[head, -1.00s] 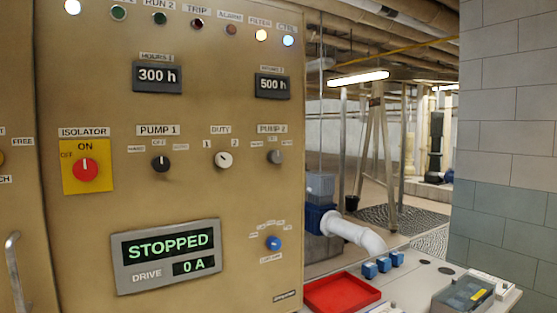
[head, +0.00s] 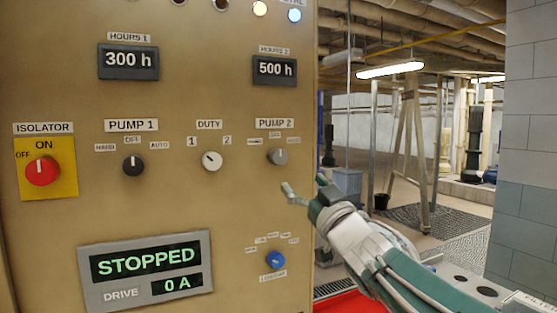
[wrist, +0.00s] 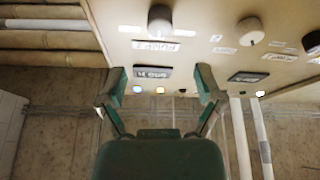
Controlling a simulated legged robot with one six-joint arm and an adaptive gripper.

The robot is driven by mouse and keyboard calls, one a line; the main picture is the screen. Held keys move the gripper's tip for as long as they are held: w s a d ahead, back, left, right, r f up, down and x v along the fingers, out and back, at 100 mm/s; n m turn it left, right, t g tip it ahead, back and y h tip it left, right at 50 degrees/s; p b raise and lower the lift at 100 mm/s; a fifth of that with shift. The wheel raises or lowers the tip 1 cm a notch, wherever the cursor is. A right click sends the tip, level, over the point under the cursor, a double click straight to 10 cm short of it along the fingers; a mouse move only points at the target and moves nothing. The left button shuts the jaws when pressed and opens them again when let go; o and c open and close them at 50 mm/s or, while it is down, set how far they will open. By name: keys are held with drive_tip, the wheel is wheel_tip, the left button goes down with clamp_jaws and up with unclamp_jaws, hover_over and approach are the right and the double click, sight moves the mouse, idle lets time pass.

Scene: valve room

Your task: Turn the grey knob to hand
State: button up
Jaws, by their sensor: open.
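The grey knob (head: 278,156) is on the tan panel under the PUMP 2 label, with small position labels around its top. I cannot tell clearly which way its pointer faces. In the wrist view the same knob (wrist: 159,18) is at the top centre, above the upside-down PUMP 2 label. My gripper (head: 304,188) is open and empty, just below and right of the knob in the head view, apart from it. In the wrist view its two fingers (wrist: 160,86) are spread wide below the knob, with nothing between them.
A white DUTY knob (head: 211,160) and a black PUMP 1 knob (head: 133,164) are left of the grey knob. A blue knob (head: 275,260) is below it. A red isolator (head: 43,170) is at far left. A red tray (head: 350,306) lies below my arm.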

sight(280, 159)
drive_tip(key=x, duration=1)
drive_tip(key=shift+w+a, duration=0.15)
drive_tip(key=shift+w, duration=0.05)
drive_tip(key=c, duration=1.2)
